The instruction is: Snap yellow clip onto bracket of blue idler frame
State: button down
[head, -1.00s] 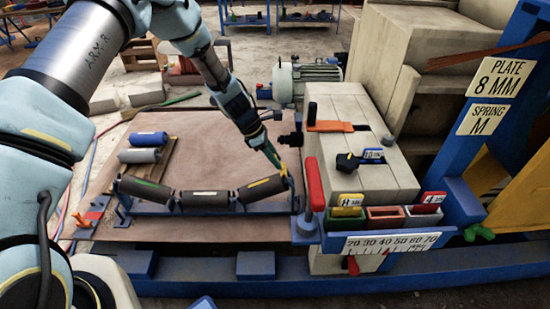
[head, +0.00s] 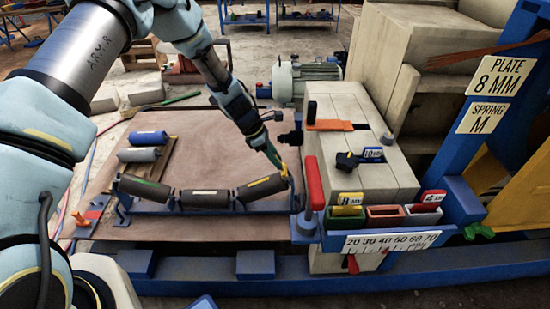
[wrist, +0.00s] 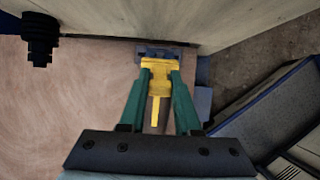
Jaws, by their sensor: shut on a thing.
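My gripper (wrist: 158,97) is shut on a yellow clip (wrist: 158,82) between its green fingers in the wrist view. The clip's wide end is at the blue bracket (wrist: 167,51), touching or nearly so; I cannot tell whether it is snapped on. In the head view my gripper (head: 276,163) points down at the right end of the blue idler frame (head: 222,207). The clip (head: 284,170) shows there as a small yellow piece beside the fingertips. The frame carries three dark rollers. The bracket is partly hidden by the clip and gripper.
A pale crusher block (head: 345,150) stands close to the right of my gripper. A red-handled lever (head: 315,184) and colored bins (head: 385,216) are in front of it. Spare blue and grey rollers (head: 149,138) lie left on the brown board (head: 205,150).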

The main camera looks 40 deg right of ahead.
jog(key=shift+b+x, duration=0.4)
jog(key=shift+x, duration=0.6)
jog(key=shift+r, duration=0.2)
jog(key=shift+p+v, duration=0.8)
jog(key=shift+v, duration=0.15)
jog(key=shift+p, duration=0.3)
dwell(0.9)
jog(key=shift+b+x, duration=0.6)
jog(key=shift+x, duration=0.55)
jog(key=c, duration=0.5)
grip_release()
jog(key=shift+a, duration=0.1)
jog(key=shift+c, duration=0.2)
